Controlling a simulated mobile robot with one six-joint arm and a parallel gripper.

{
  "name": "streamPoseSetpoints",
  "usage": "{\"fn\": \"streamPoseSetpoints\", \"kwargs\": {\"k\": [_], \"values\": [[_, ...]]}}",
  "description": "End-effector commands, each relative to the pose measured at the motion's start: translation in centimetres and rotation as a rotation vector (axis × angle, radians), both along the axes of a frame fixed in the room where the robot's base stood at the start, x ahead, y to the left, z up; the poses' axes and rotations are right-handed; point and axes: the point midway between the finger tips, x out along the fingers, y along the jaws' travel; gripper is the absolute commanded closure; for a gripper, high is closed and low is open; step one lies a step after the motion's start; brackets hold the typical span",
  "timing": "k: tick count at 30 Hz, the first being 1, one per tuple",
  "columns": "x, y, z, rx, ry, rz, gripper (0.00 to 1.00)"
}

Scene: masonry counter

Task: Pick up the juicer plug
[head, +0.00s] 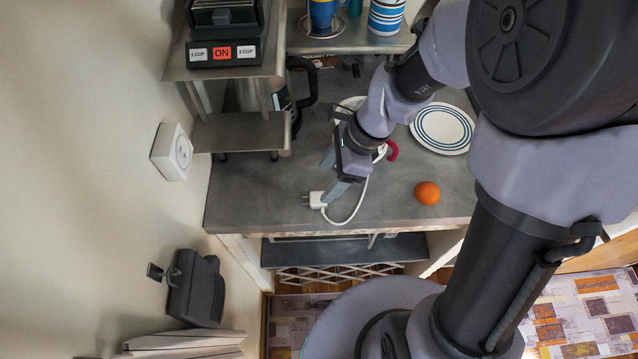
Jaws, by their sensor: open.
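A white plug (316,200) with two metal prongs pointing left lies near the front edge of the grey counter (260,195). A white cord (352,210) curves from it to the right and back up behind my arm. My gripper (334,178) is open and empty. One finger tip is just above and right of the plug in the picture, and the other is further back. I cannot tell the height gap between the finger and the plug. The appliance at the other end of the cord is mostly hidden behind my wrist; a white part and a red part show there.
An orange (427,193) lies right of the cord. A blue-ringed plate (443,128) is behind it. A white wall socket (173,151) is on the left wall. A metal shelf (240,134) with a coffee maker (224,32) stands at the back left. The counter's front left is clear.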

Motion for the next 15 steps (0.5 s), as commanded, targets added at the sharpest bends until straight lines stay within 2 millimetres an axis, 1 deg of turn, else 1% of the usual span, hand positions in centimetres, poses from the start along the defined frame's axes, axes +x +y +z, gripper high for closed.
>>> {"fn": "streamPoseSetpoints", "kwargs": {"k": [1,7,8,12,15], "values": [[0.0,0.3,-1.3,0.000,0.001,0.002,0.38],[0.0,0.9,-2.8,0.000,0.000,0.001,0.38],[-0.1,0.9,-3.3,0.000,0.001,0.001,0.38],[-0.2,1.2,-6.4,0.000,0.001,0.003,0.38],[-0.2,1.8,-7.5,0.000,0.000,0.003,0.38]]}}
